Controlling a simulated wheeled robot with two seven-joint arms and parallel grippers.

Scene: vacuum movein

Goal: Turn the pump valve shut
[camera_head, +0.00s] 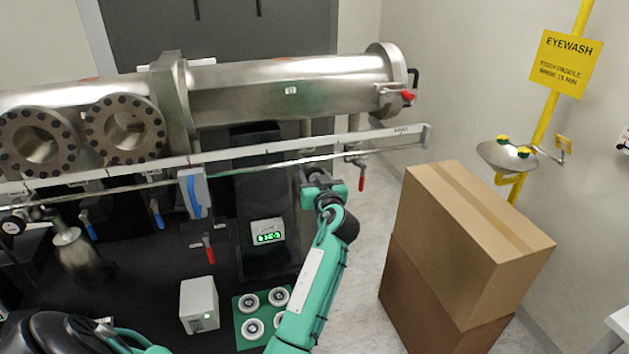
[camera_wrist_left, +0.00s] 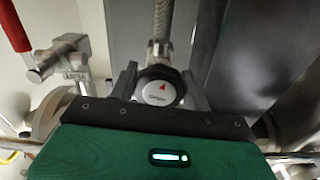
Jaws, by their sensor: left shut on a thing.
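In the head view my left gripper (camera_head: 316,177) is just below the long rail, right of the dark column. The knob is too small and covered to make out there. I cannot read its lettering clearly. My right gripper is not in view.
A metal valve with a red lever (camera_wrist_left: 17,27) is close left of my fingers. A steel chamber (camera_head: 290,88) and a rail (camera_head: 390,134) run above. Stacked cardboard boxes (camera_head: 450,235) stand right of my arm. An eyewash basin (camera_head: 505,156) is on the right wall.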

